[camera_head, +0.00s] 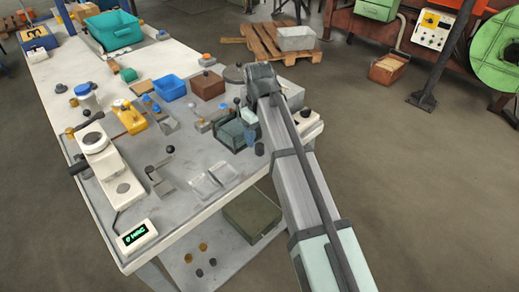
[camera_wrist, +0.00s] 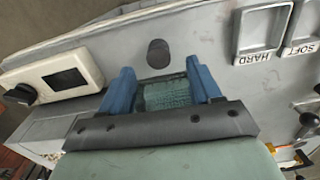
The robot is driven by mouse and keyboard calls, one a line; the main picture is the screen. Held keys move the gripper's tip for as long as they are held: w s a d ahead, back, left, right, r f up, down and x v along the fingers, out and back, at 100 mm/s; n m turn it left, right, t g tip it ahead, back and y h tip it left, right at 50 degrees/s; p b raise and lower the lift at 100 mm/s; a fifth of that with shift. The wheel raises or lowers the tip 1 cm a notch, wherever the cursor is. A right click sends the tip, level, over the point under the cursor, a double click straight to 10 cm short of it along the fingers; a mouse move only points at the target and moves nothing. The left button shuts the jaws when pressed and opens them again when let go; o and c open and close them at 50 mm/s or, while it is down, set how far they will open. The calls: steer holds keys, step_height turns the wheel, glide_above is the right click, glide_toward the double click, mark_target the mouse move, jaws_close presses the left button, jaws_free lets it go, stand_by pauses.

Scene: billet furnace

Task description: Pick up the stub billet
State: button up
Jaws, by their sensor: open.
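A short dark grey cylinder, which looks like the stub billet (camera_wrist: 158,53), stands on the grey bench in the wrist view, just beyond my fingertips. It also shows in the head view (camera_head: 259,149), close to the bench's right edge. My gripper (camera_wrist: 160,78) has two blue fingers spread apart, with the cylinder outside them and not touching. A teal textured surface shows between the fingers; I cannot tell whether it belongs to the gripper or lies below it. In the head view my gripper (camera_head: 250,137) points down beside the cylinder and is partly hidden by my arm.
Trays marked HARD (camera_wrist: 262,30) and SOFT (camera_wrist: 303,33) lie to the right in the wrist view. A cream device with a dark screen (camera_wrist: 65,80) is on the left. A dark green block (camera_head: 231,135) stands beside my gripper.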

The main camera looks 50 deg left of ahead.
mark_target(260, 145)
steer(key=shift+w+d+f, duration=0.1)
steer(key=shift+f, duration=2.5)
jaws_close()
